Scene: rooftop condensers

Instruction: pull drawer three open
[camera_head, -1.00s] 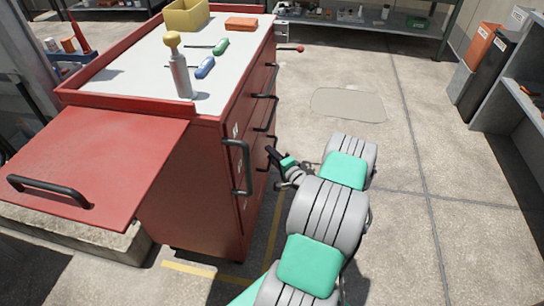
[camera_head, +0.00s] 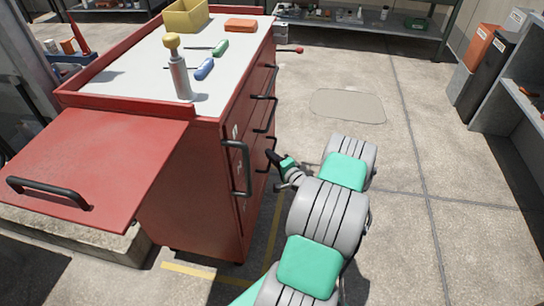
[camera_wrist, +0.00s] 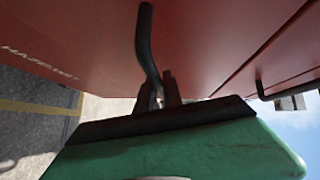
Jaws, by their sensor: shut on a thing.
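The red tool cabinet (camera_head: 190,190) stands at the left in the head view, with dark bar handles down its drawer face. My gripper (camera_head: 272,157) is at a low handle on that face, beside the cabinet's right side. In the wrist view, my gripper (camera_wrist: 158,92) is shut on a dark, bent bar handle (camera_wrist: 146,35) in front of the red drawer face (camera_wrist: 215,40). The fingers and my green gripper body hide part of the handle. The drawer's number cannot be read, and no clear gap shows around its front.
A larger vertical handle (camera_head: 238,168) stands out near the cabinet's front corner. A red panel with a handle (camera_head: 95,165) juts out at the left. Tools, a yellow bin (camera_head: 186,15) and an orange box (camera_head: 241,25) lie on top. The floor to the right is clear.

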